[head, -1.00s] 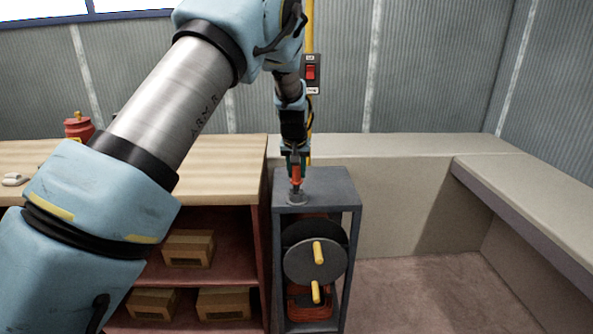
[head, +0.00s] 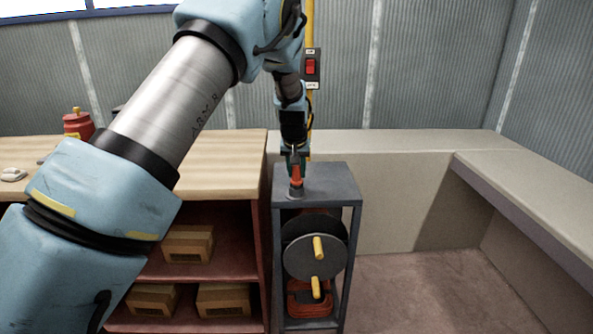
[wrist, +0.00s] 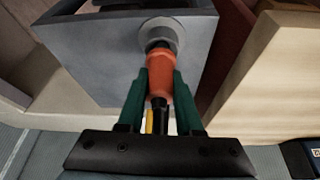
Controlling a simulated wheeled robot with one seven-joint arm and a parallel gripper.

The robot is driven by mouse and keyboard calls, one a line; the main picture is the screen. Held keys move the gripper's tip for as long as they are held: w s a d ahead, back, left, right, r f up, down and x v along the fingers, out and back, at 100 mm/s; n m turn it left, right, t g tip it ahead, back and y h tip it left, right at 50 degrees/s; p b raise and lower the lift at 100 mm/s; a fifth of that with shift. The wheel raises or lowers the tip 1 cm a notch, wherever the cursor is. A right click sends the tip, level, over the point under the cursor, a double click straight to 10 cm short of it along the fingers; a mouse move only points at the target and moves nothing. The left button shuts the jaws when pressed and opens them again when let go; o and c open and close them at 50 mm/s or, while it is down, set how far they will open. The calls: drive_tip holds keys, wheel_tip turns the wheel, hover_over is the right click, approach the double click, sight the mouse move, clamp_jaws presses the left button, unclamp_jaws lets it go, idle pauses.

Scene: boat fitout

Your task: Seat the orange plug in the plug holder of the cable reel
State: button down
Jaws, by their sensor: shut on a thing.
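The orange plug (head: 296,174) is held upright by my gripper (head: 294,158), just over the top of the cable reel's grey stand. In the wrist view the green fingers of my gripper (wrist: 160,95) are shut on the orange plug (wrist: 160,72). The plug's dark lower end meets the round grey plug holder (wrist: 168,30). The holder (head: 295,194) also shows in the head view, under the plug. I cannot tell how deep the plug is in it. The cable reel (head: 314,257) with yellow handles sits inside the stand (head: 335,180).
A wooden bench (head: 225,160) with shelves of cardboard boxes (head: 188,243) stands close at the left. A red can (head: 77,125) is on it. A red switch (head: 311,67) is on the wall behind. A beige bench (head: 400,145) lies at the right, with open floor before it.

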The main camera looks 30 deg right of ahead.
drive_tip(key=shift+f+b, duration=0.3)
drive_tip(key=shift+f, duration=0.35)
drive_tip(key=c, duration=0.5)
unclamp_jaws()
drive_tip(key=shift+r, duration=0.1)
drive_tip(key=b+v, duration=0.2)
drive_tip(key=v, duration=0.8)
drive_tip(key=shift+r, duration=0.35)
drive_tip(key=shift+a, duration=0.15)
